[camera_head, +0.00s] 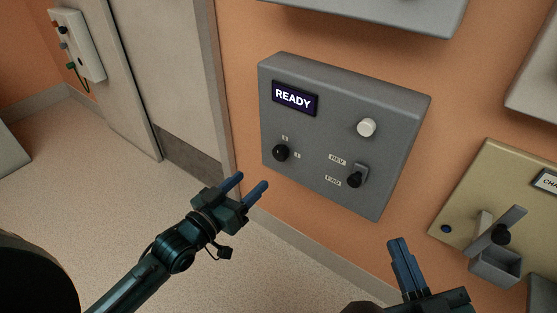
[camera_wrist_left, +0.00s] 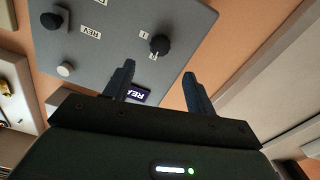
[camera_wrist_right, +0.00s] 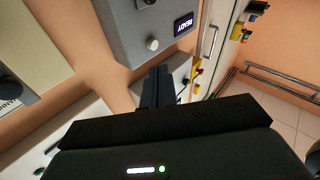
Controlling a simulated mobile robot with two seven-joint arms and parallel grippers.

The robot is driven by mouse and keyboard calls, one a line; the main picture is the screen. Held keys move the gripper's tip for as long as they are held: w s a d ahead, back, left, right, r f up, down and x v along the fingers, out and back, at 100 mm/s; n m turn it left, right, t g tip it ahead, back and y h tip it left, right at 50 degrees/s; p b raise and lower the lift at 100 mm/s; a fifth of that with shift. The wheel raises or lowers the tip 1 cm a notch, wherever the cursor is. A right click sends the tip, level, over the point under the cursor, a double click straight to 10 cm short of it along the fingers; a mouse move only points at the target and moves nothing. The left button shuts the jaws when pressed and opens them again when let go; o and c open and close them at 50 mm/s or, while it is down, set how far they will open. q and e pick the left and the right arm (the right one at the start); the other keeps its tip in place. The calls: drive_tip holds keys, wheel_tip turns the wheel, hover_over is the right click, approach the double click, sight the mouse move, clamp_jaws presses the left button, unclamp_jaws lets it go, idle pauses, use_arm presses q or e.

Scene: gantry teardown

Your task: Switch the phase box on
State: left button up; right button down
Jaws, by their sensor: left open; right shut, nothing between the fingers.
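The grey phase box (camera_head: 330,130) is on the orange wall. Its display (camera_head: 295,98) reads READY. A black rotary knob (camera_head: 281,152) sits at its lower left, a white button (camera_head: 366,127) at its upper right, and a black lever switch (camera_head: 356,179) beside the REV and FWD labels, its handle at the FWD end. My left gripper (camera_head: 256,186) is open and empty, in front of and below the knob. In the left wrist view the knob (camera_wrist_left: 160,45) shows beyond the fingers. My right gripper (camera_head: 397,242) is shut and empty, below the box's lower right corner.
A beige panel (camera_head: 480,190) with a grey lever and bracket is at the right. Another grey box (camera_head: 385,12) hangs above. A door (camera_head: 165,70) and a white wall box (camera_head: 78,45) are at the left. The floor at lower left is clear.

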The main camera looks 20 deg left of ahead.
sight(278, 156)
use_arm(q)
drive_tip(key=b+x, duration=0.3)
drive_tip(key=x, duration=0.6)
drive_tip(key=shift+w+d+f, duration=0.1)
drive_tip(key=shift+w+f, duration=0.1)
drive_tip(key=shift+w+d, duration=0.2)
drive_tip(key=shift+w, duration=0.35)
drive_tip(key=shift+w+r, duration=0.1)
use_arm(e)
drive_tip(key=shift+w+a+r+m+y, duration=0.1)
drive_tip(key=shift+a+m+y, duration=0.15)
drive_tip(key=shift+m+y, duration=0.05)
drive_tip(key=shift+r, duration=0.1)
use_arm(q)
drive_tip(key=shift+c, duration=0.3)
drive_tip(key=c, duration=0.9)
drive_tip(key=shift+c, duration=0.2)
